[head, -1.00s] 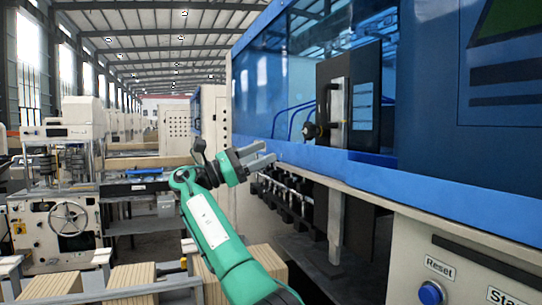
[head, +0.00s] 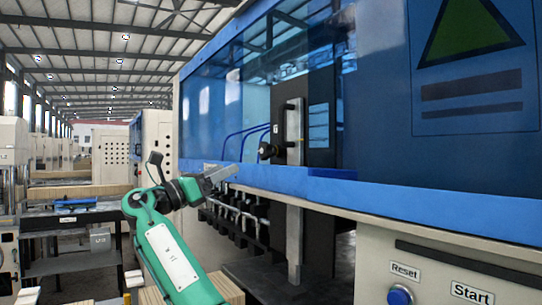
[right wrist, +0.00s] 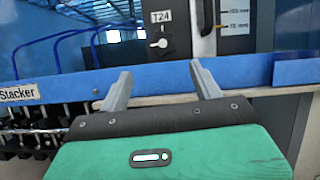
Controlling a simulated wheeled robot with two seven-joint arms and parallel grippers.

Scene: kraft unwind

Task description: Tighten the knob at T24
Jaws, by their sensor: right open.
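The label T24 (right wrist: 161,16) is on a dark panel, with a small knob (right wrist: 158,43) with a light pointer just below it. In the head view the knob (head: 267,151) sticks out at the panel's left side. My right gripper (head: 222,176) is open and empty, left of and below the knob in the head view. In the right wrist view its two fingers (right wrist: 161,88) are spread apart below the knob, apart from it. My left gripper is out of view.
A blue ledge (right wrist: 150,77) runs below the knob. A vertical handle (right wrist: 206,14) stands right of it. Blue hoses (right wrist: 60,45) hang to the left. A row of metal fittings (head: 235,213) sits under the ledge. A Reset button (head: 399,296) is at lower right.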

